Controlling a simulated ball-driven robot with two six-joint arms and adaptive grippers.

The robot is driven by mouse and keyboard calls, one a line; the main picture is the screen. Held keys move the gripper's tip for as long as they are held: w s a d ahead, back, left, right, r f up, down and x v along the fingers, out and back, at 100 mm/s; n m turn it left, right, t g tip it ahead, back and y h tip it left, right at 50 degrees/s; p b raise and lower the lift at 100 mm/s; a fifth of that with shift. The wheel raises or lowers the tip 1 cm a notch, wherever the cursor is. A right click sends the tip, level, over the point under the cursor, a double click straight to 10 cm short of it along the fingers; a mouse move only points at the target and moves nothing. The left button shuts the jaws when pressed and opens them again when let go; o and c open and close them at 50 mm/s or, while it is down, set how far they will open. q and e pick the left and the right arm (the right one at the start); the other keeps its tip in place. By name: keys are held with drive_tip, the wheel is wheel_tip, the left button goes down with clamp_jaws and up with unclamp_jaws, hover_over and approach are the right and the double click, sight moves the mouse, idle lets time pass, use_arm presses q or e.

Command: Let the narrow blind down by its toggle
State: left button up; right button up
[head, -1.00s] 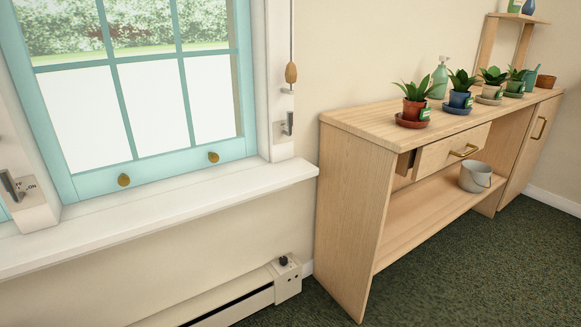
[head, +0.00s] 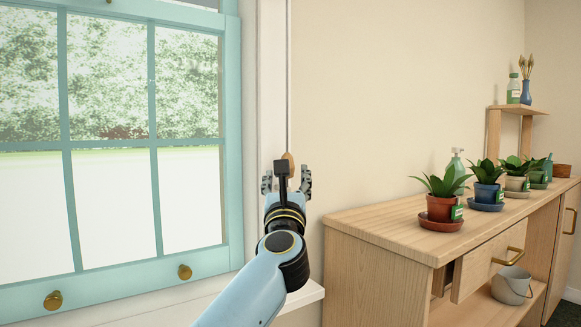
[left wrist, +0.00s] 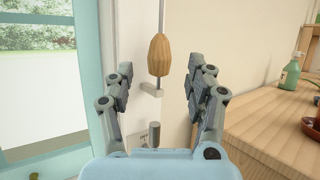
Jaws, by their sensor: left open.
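The wooden toggle (left wrist: 157,54) hangs on a thin cord beside the window frame. In the left wrist view it is ahead of my left gripper (left wrist: 160,88), between the lines of the two open fingers, with nothing held. In the head view my left gripper (head: 287,182) is raised at the right window trim, and the toggle (head: 287,157) shows only in part behind it. A small metal cleat (left wrist: 152,90) is on the trim just below the toggle. The blind itself is not in view. My right gripper is not in view.
The teal window (head: 150,150) with brass knobs is at left, above a white sill (head: 314,291). A wooden bench (head: 375,225) with several potted plants stands at right. A green bottle (left wrist: 290,76) stands on it. The wall between window and bench is clear.

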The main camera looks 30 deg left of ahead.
use_arm(q)
drive_tip(key=x, duration=0.7)
drive_tip(key=shift+w+a+r, duration=0.15)
drive_tip(key=shift+w+a, duration=0.05)
drive_tip(key=shift+w, duration=0.1)
clamp_jaws()
